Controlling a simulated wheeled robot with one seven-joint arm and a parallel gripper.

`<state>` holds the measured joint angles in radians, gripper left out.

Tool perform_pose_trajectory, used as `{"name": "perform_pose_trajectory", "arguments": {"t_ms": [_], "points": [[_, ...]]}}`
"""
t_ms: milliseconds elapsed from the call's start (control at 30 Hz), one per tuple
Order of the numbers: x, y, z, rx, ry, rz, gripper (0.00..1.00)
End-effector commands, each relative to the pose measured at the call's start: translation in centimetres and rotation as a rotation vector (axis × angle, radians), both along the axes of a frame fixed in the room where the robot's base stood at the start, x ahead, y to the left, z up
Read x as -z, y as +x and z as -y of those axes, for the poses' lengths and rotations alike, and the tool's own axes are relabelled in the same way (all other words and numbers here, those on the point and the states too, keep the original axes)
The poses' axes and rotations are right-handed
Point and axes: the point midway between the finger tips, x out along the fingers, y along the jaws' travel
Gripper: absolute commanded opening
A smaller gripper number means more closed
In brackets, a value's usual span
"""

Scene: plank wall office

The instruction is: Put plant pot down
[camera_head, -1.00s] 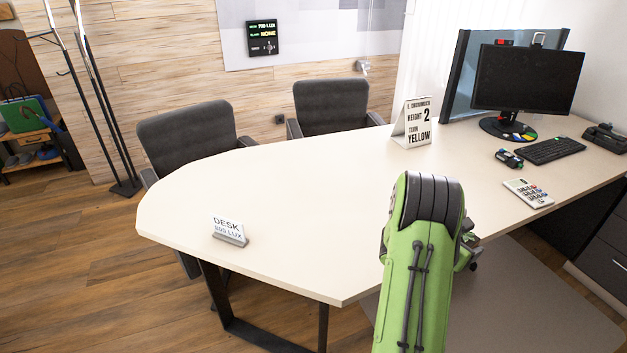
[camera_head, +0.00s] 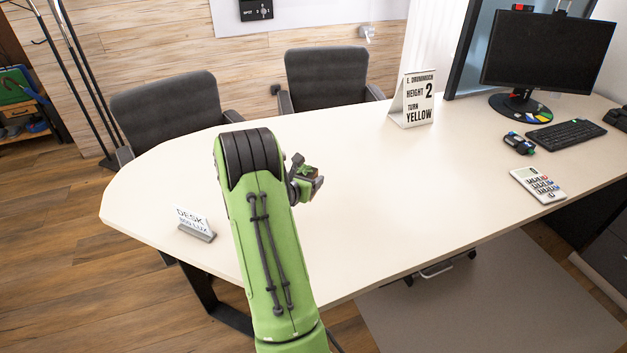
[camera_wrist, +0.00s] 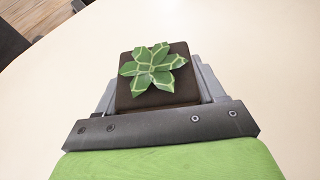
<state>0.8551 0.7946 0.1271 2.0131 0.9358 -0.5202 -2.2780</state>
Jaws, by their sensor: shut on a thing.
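The plant pot is a small dark brown square pot with a green, pale-edged leafy plant (camera_wrist: 153,66); its dark pot (camera_wrist: 160,96) sits between the grey jaws in the wrist view. My gripper (camera_head: 304,182) is shut on the pot, over the middle of the cream desk (camera_head: 400,190). The plant pot (camera_head: 308,173) shows small in the head view, just right of my green arm. The desk top fills the background of the wrist view. I cannot tell how high the pot is above the desk.
A desk sign (camera_head: 196,224) stands at the front left and a folded card (camera_head: 412,98) at the back. A monitor (camera_head: 547,50), keyboard (camera_head: 566,134), calculator (camera_head: 538,184) and small dark device (camera_head: 519,143) occupy the right. Two chairs stand behind. The desk's middle right is clear.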

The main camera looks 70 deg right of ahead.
Motion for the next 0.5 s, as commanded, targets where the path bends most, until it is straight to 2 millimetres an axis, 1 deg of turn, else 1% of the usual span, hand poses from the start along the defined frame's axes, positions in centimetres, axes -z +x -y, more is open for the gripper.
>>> {"name": "perform_pose_trajectory", "arguments": {"t_ms": [33, 100, 267, 400, 500], "points": [[2.1, -0.1, 0.0, 0.001, 0.003, -0.004, 0.25], [3.4, 0.0, 0.0, 0.000, 0.002, -0.001, 0.25], [5.3, 0.0, 0.0, 0.000, 0.001, -0.001, 0.25], [7.8, 0.0, 0.0, 0.000, 0.001, -0.001, 0.25], [7.7, 0.0, 0.0, -0.001, -0.002, 0.001, 0.25]]}}
